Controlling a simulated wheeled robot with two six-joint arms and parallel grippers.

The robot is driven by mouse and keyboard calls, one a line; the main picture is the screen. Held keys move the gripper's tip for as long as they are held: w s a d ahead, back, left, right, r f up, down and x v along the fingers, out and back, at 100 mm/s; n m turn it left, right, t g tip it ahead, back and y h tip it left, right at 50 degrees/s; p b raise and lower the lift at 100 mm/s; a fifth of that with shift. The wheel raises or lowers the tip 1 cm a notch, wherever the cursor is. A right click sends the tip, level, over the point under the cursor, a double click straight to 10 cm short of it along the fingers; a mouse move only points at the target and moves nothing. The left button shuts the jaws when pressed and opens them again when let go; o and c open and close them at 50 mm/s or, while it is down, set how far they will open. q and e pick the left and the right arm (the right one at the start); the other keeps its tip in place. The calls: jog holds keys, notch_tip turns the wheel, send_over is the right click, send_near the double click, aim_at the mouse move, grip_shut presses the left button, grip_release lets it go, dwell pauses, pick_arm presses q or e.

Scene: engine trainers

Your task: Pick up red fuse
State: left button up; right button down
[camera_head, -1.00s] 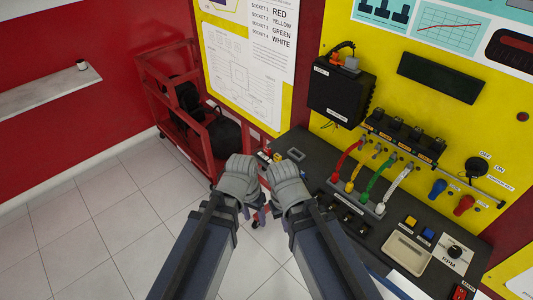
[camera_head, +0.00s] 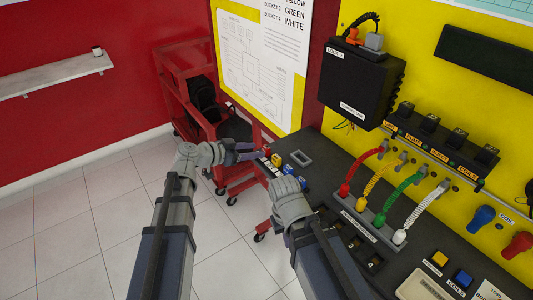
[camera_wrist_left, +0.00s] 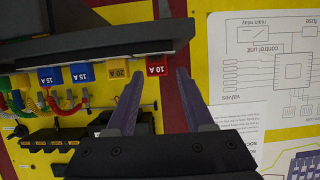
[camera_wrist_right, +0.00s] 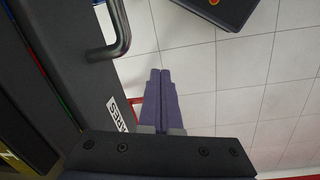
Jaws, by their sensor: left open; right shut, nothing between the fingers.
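The red fuse, marked 10 A (camera_wrist_left: 157,68), stands at the end of a fuse row beside a yellow 20 A fuse (camera_wrist_left: 117,73) and blue 15 A fuses (camera_wrist_left: 81,72). My right gripper (camera_wrist_right: 160,72) is shut and empty, close to the bench edge near the FUSES label (camera_wrist_right: 117,116). Its fingertips are hidden in the head view.
A black handle (camera_wrist_right: 113,42) stands on the bench near my right gripper. Colored coiled cables (camera_head: 376,187) and a black box (camera_head: 360,87) are to the right. A red cart (camera_head: 205,85) stands behind my left gripper. Tiled floor at left is clear.

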aim_at(272, 148)
pick_arm(q)
jog(key=shift+b+x, duration=0.45)
jog(key=shift+x, duration=0.6)
jog(key=shift+b+x, duration=0.9)
jog(key=shift+x, duration=1.95)
jog(key=shift+s+d+r, duration=0.15)
jog(key=shift+d, duration=0.05)
jog(key=shift+c, duration=0.4)
grip_shut()
